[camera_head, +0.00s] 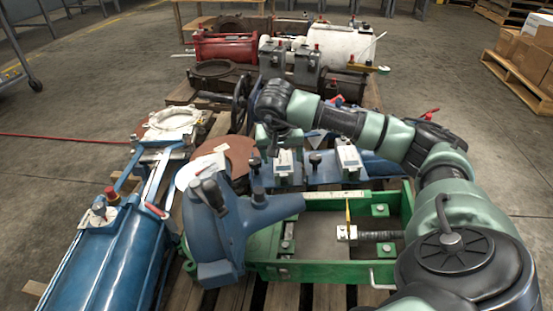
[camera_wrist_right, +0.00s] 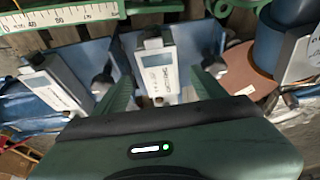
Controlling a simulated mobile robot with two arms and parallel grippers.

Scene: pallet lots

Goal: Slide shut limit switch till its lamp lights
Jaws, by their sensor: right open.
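Two grey-white box-shaped switches sit on blue plates: a left one (camera_head: 285,163) and a right one (camera_head: 347,158). My right gripper (camera_head: 281,143) is directly over the left switch. In the right wrist view its green fingers are spread, with that switch's pale labelled face (camera_wrist_right: 158,68) between and beyond the fingertips; I cannot tell whether they touch it. The other switch (camera_wrist_right: 50,88) is to the left there. A dark knob stands beside each switch. I see no lit lamp on either; the small green light in the wrist view is on my gripper.
A green frame (camera_head: 330,272) with a screw and a scale lies in front. A blue machine (camera_head: 95,255) fills the far left. Red and dark cylinders stand behind.

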